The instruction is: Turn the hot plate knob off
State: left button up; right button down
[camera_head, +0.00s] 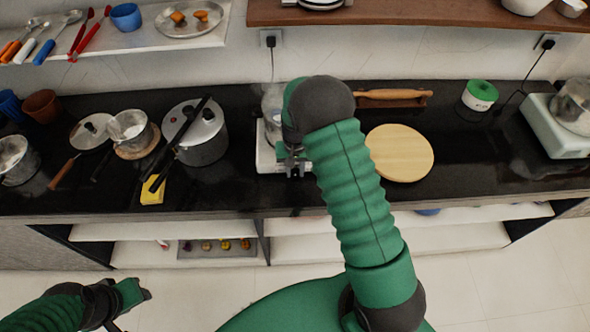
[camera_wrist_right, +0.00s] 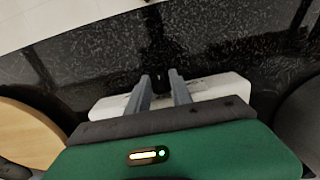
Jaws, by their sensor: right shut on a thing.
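The white hot plate (camera_head: 266,158) sits on the black counter near its front edge, partly hidden by my right arm. A shiny pot (camera_head: 272,103) stands on it, mostly covered by the arm. My right gripper (camera_head: 295,170) is at the front of the hot plate. In the right wrist view the fingers of the right gripper (camera_wrist_right: 161,88) are around the dark knob (camera_wrist_right: 161,77) at the edge of the white hot plate (camera_wrist_right: 222,88). The knob's marking is not readable. My left gripper (camera_head: 132,295) is low at the left, away from the counter; its jaws are unclear.
A pressure cooker (camera_head: 203,135) stands left of the hot plate. A round wooden board (camera_head: 402,153) and a rolling pin (camera_head: 393,94) lie to the right. A green-lidded container (camera_head: 480,94) is further right. Shelves (camera_head: 395,238) run under the counter.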

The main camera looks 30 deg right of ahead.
aim_at(295, 171)
jog(key=c, duration=1.5)
grip_release()
jog(key=shift+w, duration=0.1)
notch_tip(295, 171, up, 17)
jog(key=shift+f, duration=0.1)
